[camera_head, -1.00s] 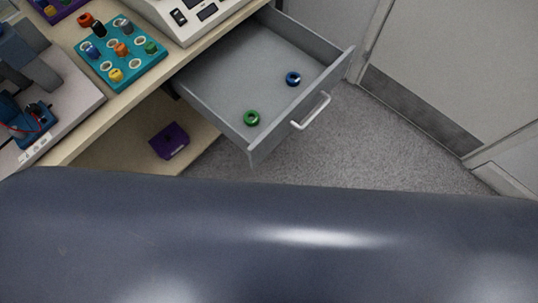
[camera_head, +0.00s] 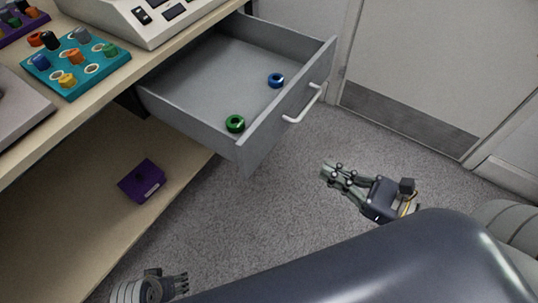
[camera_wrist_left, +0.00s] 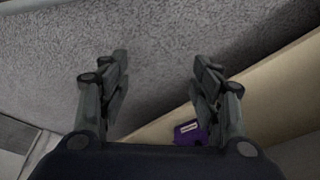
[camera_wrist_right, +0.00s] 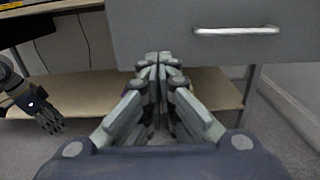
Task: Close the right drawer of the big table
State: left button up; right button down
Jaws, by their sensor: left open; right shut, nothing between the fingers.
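The right drawer (camera_head: 262,128) of the big table (camera_head: 95,88) is pulled far out, with a white bar handle (camera_head: 304,104) on its front. A green ring (camera_head: 235,123) and a blue ring (camera_head: 276,80) lie inside it. My right gripper (camera_head: 326,172) is shut and empty, in front of the drawer and apart from it in the head view. In the right wrist view the drawer front (camera_wrist_right: 165,35) and its handle (camera_wrist_right: 236,31) are ahead, the handle right of the fingertips. My left gripper (camera_wrist_left: 160,65) is open and empty, low near the table's lower shelf.
A purple box (camera_head: 141,181) sits on the lower shelf (camera_head: 75,215). A teal board with coloured knobs (camera_head: 75,62) and a white instrument (camera_head: 150,18) stand on the tabletop. Grey floor (camera_head: 255,205) is clear before the drawer; a door (camera_head: 425,65) is at right.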

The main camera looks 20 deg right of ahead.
aim_at(268, 140)
jog(key=p+x, duration=0.1)
jog(key=x, duration=1.1)
jog(key=shift+w+a+r, duration=0.1)
jog(key=shift+w, duration=0.15)
pick_arm(q)
jog(key=shift+s+f, duration=0.2)
jog(key=shift+f, duration=1.5)
pick_arm(e)
jog(key=shift+w+a, duration=0.45)
jog(key=shift+w, duration=0.1)
pick_arm(q)
jog(key=shift+w+r, duration=0.1)
pick_arm(e)
jog(key=shift+a, duration=0.1)
